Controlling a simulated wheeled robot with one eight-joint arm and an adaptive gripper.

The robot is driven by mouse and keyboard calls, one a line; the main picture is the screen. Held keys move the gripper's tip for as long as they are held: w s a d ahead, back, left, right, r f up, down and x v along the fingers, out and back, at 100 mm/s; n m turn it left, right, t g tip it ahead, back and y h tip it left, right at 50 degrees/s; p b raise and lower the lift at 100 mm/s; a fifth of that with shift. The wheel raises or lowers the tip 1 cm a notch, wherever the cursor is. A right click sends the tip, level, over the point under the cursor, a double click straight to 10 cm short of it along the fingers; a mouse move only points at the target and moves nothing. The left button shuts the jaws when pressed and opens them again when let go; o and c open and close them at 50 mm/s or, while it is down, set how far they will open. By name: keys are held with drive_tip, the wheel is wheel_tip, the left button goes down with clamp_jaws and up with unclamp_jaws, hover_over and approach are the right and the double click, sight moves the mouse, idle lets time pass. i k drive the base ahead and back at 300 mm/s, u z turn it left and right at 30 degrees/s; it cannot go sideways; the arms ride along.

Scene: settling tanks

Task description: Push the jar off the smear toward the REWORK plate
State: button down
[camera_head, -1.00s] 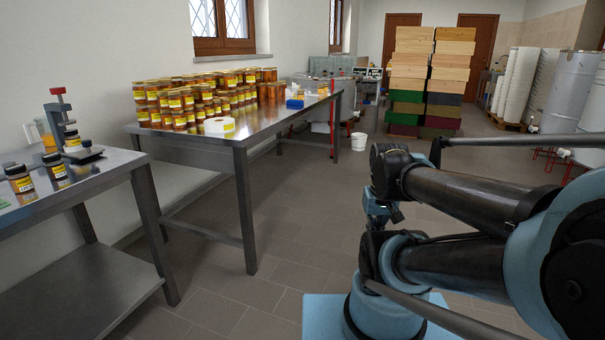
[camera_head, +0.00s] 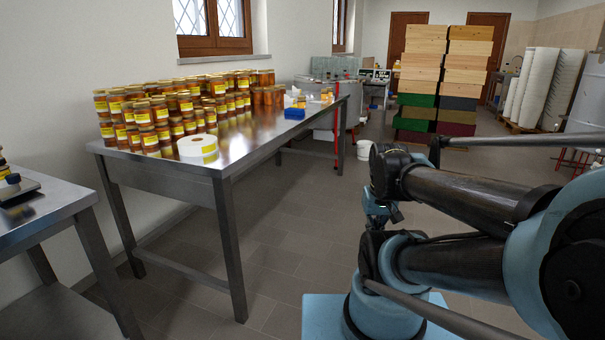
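Many honey jars (camera_head: 165,112) with yellow labels stand in rows on the long steel table (camera_head: 262,143) at the left. One small jar (camera_head: 301,102) stands apart from them toward the table's far end, by a blue item (camera_head: 294,113). I cannot tell which jar the task means. I make out no smear and no plate marked REWORK. What seems to be my gripper (camera_head: 383,212) hangs below the folded arm at the right, small and partly hidden, away from the tables. Its fingers cannot be made out.
A white label roll (camera_head: 197,149) lies at the long table's near edge. A nearer steel bench (camera_head: 48,212) is cut off at the left. Stacked wooden and coloured boxes (camera_head: 440,75) stand ahead, with a white bucket (camera_head: 364,149) on the floor. The floor beside the long table is clear.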

sight(301, 103)
drive_tip(key=i, duration=2.8)
drive_tip(key=z, duration=0.05)
